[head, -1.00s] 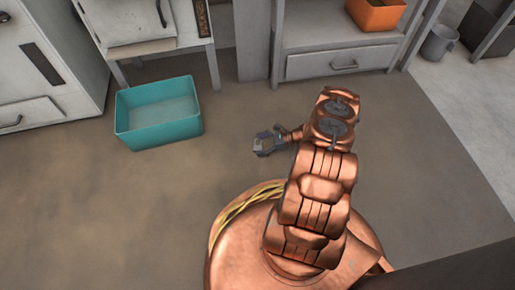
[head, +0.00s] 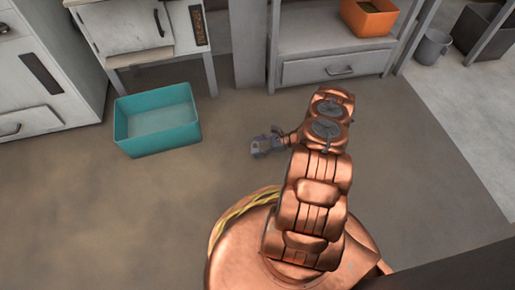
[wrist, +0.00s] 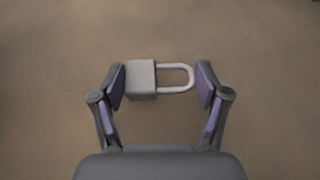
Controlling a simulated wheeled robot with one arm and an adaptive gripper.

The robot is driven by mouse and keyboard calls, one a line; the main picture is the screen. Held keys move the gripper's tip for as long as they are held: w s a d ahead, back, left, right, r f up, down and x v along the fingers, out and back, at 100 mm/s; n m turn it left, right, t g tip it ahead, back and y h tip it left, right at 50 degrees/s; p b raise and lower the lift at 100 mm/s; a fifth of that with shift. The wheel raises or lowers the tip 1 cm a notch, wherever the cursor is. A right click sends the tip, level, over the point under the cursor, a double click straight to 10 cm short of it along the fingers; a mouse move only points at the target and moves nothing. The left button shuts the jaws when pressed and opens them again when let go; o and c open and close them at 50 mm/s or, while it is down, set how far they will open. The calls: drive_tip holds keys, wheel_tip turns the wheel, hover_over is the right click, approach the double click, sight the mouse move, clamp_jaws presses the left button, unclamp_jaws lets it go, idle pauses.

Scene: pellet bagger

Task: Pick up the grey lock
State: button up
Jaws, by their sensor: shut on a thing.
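The grey lock (wrist: 141,80) shows in the wrist view, lying sideways with its body at the left and its shackle at the right. My gripper (wrist: 160,83) has one finger pad against the lock's body and the other at the rounded end of the shackle, so it is shut on the lock lengthwise. Brown floor shows behind the lock. In the head view my gripper (head: 262,146) is low over the floor, left of my copper arm. The lock is too small to make out clearly there. I cannot tell its height above the floor.
A teal bin (head: 157,121) stands on the floor to the left of my gripper. A grey cabinet with a drawer (head: 332,69) stands behind, with an orange bin (head: 369,20) on it. A grey bucket (head: 433,47) stands at the right. The floor between is clear.

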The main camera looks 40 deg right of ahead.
drive_tip(key=s+p, duration=0.2)
drive_tip(key=s, duration=0.3)
drive_tip(key=s+a+r+p, duration=0.1)
drive_tip(key=s, duration=0.4)
drive_tip(key=s+a+r+p, duration=0.1)
drive_tip(key=s+p, duration=0.1)
drive_tip(key=s, duration=0.3)
drive_tip(key=shift+s+a+r+p, duration=0.1)
drive_tip(key=shift+s+a+p, duration=0.1)
drive_tip(key=shift+s+p, duration=0.15)
drive_tip(key=w+a+r, duration=0.2)
drive_tip(key=w+r, duration=2.1)
drive_tip(key=r, duration=0.4)
drive_tip(key=w+a+r, duration=0.2)
drive_tip(key=a+r, duration=0.4)
drive_tip(key=r, duration=0.4)
drive_tip(key=w+a+r, duration=0.1)
drive_tip(key=a+r, duration=0.5)
drive_tip(key=r, duration=0.3)
drive_tip(key=w+a+r, duration=0.2)
drive_tip(key=a+r, duration=0.4)
drive_tip(key=r, duration=0.4)
wheel_tip(320, 180, up, 30)
drive_tip(key=p, duration=3.8)
drive_tip(key=shift+d+f+p, duration=0.2)
drive_tip(key=shift+d+p, duration=0.1)
drive_tip(key=shift+p, duration=0.1)
